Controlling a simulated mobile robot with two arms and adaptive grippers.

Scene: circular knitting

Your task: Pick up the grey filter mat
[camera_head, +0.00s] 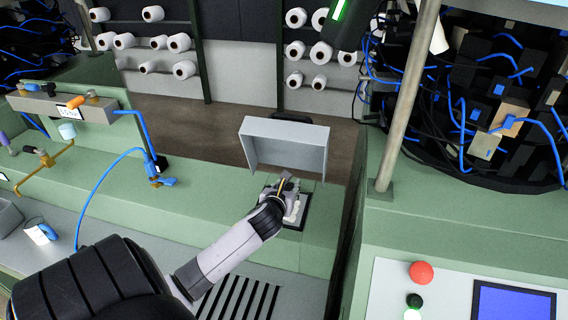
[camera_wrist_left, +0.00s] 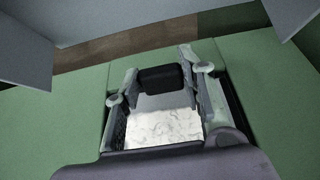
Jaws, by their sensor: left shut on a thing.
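The grey filter mat shows in the left wrist view (camera_wrist_left: 160,128) as a pale, mottled sheet in a dark-edged recess. In the head view a whitish part of it (camera_head: 293,213) shows beside my gripper. My left gripper (camera_head: 286,188) reaches down at the recess from the left and hides part of the mat. In the left wrist view its fingers (camera_wrist_left: 160,85) stand over the mat's far part, and it is shut on the mat. The exact contact is hidden. I cannot tell whether the mat is lifted clear. My right gripper is not in view.
A grey open-fronted hood (camera_head: 285,145) stands just behind the recess. The green machine bench (camera_head: 190,205) runs left, with blue hoses and a brass pipe. A metal post (camera_head: 410,95) and a control panel with a red button (camera_head: 421,272) are at the right.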

